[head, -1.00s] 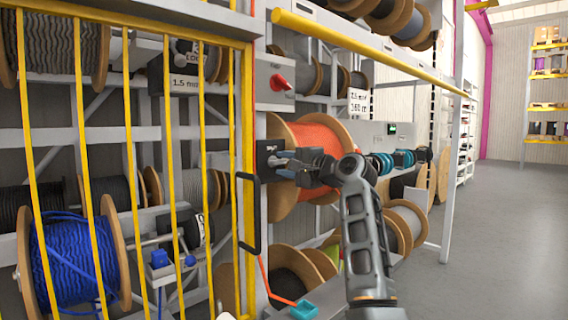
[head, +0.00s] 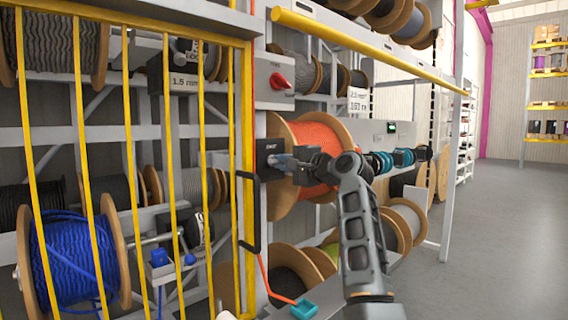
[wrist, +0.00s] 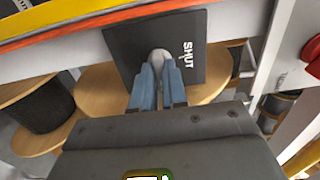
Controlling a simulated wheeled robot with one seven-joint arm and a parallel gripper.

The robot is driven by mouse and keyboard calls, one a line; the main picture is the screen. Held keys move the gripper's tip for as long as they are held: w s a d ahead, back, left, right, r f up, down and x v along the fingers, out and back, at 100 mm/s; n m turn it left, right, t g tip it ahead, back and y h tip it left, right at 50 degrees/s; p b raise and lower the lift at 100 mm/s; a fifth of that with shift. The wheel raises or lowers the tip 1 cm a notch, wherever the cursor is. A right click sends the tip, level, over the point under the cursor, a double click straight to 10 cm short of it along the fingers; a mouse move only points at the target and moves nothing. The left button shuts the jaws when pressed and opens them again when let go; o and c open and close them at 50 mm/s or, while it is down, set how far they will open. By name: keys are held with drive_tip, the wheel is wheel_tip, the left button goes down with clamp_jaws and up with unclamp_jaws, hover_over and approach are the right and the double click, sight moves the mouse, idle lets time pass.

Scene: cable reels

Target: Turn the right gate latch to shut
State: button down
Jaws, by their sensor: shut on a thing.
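The gate latch shows in the wrist view as a dark square plate (wrist: 190,62) marked SHUT, with a rounded grey turning knob (wrist: 158,57) on it. In the head view the latch plate (head: 268,147) sits on the post at the right edge of the yellow barred gate (head: 249,110). My gripper (wrist: 158,80) has its blue-grey fingers closed on the knob, and they hide part of it. In the head view my gripper (head: 285,162) reaches the latch from the right. The knob's exact angle cannot be told.
An orange cable reel (head: 318,143) stands just behind the latch. A grey box with a red switch (head: 277,80) is above it. A yellow rail (head: 370,52) crosses overhead. A blue reel (head: 72,262) is behind the gate bars. Open floor (head: 490,230) lies right.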

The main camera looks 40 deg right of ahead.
drive_tip(key=shift+f+n, duration=0.1)
drive_tip(key=shift+n, duration=0.3)
drive_tip(key=n+b, duration=0.1)
drive_tip(key=n, duration=0.2)
drive_tip(key=shift+n, duration=0.4)
drive_tip(key=shift+n+b, duration=2.8)
drive_tip(key=shift+n, duration=4)
drive_tip(key=c, duration=1.2)
unclamp_jaws()
drive_tip(key=shift+o, duration=0.2)
